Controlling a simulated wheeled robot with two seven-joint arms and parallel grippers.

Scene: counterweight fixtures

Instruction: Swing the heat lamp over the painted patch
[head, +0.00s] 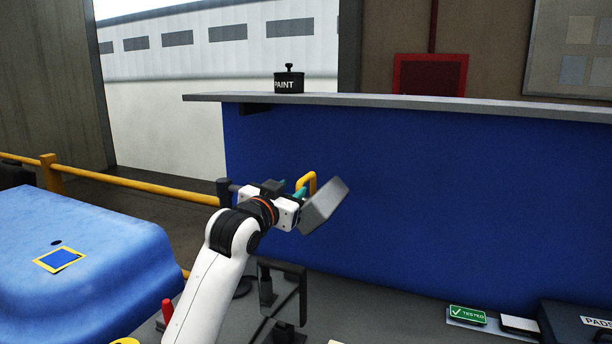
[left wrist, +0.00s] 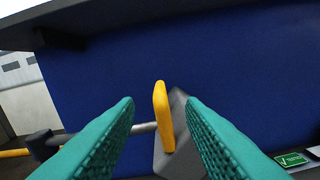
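The heat lamp's grey box-shaped head (head: 325,205) hangs tilted in front of the blue wall. A yellow handle (head: 308,179) stands up from it. In the left wrist view, the handle (left wrist: 162,112) lies between the teal fingertips, with the grey lamp head (left wrist: 172,157) behind and a grey rod running left to a dark joint (left wrist: 42,143). My left gripper (head: 299,193) is open around the handle, with gaps on both sides; how deep it sits is unclear. The yellow-bordered blue painted patch (head: 60,260) lies on the blue body panel at left, away from the lamp. My right gripper is not in view.
A yellow railing (head: 130,184) runs behind the blue panel (head: 110,285). A paint can (head: 289,82) stands on the grey shelf (head: 420,102). A green "TESTED" sign (head: 467,315) and a dark pads box (head: 575,322) lie at lower right. A dark frame (head: 283,290) stands below my left arm.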

